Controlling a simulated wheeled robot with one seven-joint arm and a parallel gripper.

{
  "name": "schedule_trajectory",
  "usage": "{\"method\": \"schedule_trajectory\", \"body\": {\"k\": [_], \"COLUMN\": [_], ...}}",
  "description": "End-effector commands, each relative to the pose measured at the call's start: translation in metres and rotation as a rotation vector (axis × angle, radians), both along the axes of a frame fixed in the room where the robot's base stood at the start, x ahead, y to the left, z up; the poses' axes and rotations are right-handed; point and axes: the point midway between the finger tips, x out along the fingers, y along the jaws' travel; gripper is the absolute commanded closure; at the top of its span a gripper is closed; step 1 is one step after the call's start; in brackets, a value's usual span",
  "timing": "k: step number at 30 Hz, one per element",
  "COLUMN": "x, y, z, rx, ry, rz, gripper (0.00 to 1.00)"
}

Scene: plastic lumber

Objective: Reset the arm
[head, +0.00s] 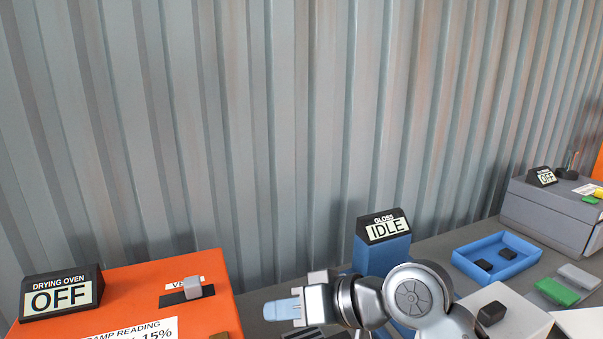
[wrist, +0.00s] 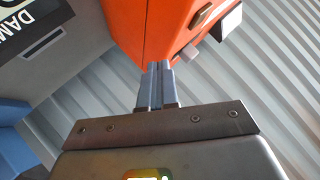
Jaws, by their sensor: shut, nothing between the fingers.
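My gripper (head: 283,309) is in the lower middle of the head view, with its blue fingers pointing left toward the orange drying oven (head: 221,307). In the wrist view the two blue fingers of my gripper (wrist: 157,85) lie together, shut and empty. The orange oven also shows beyond the fingertips in the wrist view (wrist: 160,30). In the head view the fingers appear apart from the oven's right side. My arm comes in from the lower right, bent at a round grey joint, and hides part of the bench and of the blue gloss stand (head: 372,256).
The oven's sign (head: 60,293) reads OFF, and the gloss sign (head: 384,226) reads IDLE. A blue tray (head: 480,240) with dark blocks, a green block (head: 557,291) and a grey box (head: 555,215) stand at right. A corrugated wall (head: 260,130) closes the back.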

Motion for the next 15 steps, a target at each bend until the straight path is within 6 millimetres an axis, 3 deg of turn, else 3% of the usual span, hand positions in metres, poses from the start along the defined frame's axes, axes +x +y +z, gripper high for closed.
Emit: {"method": "schedule_trajectory", "body": {"k": [1, 6, 15], "x": [-0.007, -0.019, -0.049], "y": [0.010, 0.020, 0.007], "z": [-0.001, -0.003, -0.023], "rx": [0.055, 0.196, 0.319], "ry": [-0.009, -0.055, -0.103], "rz": [-0.032, -0.170, -0.415], "gripper": [1.00, 1.00, 1.00]}}
